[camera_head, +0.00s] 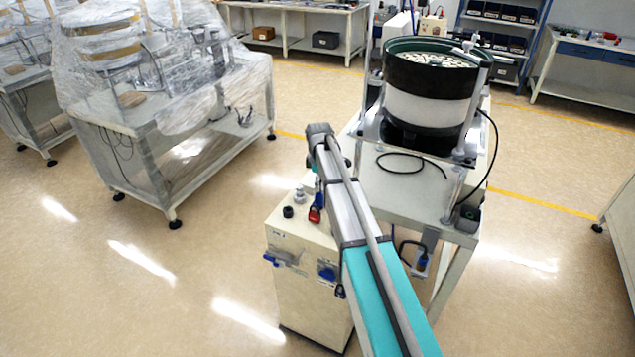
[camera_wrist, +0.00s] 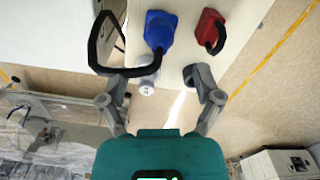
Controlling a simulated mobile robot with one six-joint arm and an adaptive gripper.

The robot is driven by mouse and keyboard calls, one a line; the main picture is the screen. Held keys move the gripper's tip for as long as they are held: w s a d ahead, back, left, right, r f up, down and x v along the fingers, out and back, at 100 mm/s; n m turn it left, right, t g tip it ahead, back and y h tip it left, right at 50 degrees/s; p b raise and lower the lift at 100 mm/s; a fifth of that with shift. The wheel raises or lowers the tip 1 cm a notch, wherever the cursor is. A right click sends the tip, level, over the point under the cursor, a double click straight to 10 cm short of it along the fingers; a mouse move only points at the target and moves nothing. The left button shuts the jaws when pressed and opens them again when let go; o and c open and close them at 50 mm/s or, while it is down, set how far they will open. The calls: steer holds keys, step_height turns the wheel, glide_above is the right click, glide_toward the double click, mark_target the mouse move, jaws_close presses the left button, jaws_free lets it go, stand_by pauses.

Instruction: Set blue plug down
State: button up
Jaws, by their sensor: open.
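The blue plug (camera_wrist: 160,29) shows in the wrist view at the upper middle, with a black loop curving out to its left. It lies over a pale surface, just beyond the gap between my fingers. My gripper (camera_wrist: 155,82) is open, with the fingers spread apart and nothing clamped between them. The black loop passes close to the left finger; I cannot tell whether they touch. In the head view my arm reaches down to the cream cabinet (camera_head: 300,275), and the blue plug cannot be made out with certainty there.
A red plug (camera_wrist: 207,29) sits to the right of the blue one, close to the right finger. A pale cylindrical fitting (camera_wrist: 146,88) shows between the fingers. The bowl feeder (camera_head: 428,95) on its table (camera_head: 400,185) stands right of the cabinet.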

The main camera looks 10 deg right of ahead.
steer(key=shift+r+p, duration=2.45)
steer(key=shift+r, duration=0.3)
steer(key=shift+s, duration=0.1)
steer(key=s+m, duration=1.3)
steer(key=s, duration=1.7)
steer(key=shift+d+m, duration=0.4)
steer(key=c, duration=0.4)
steer(key=shift+o, duration=0.2)
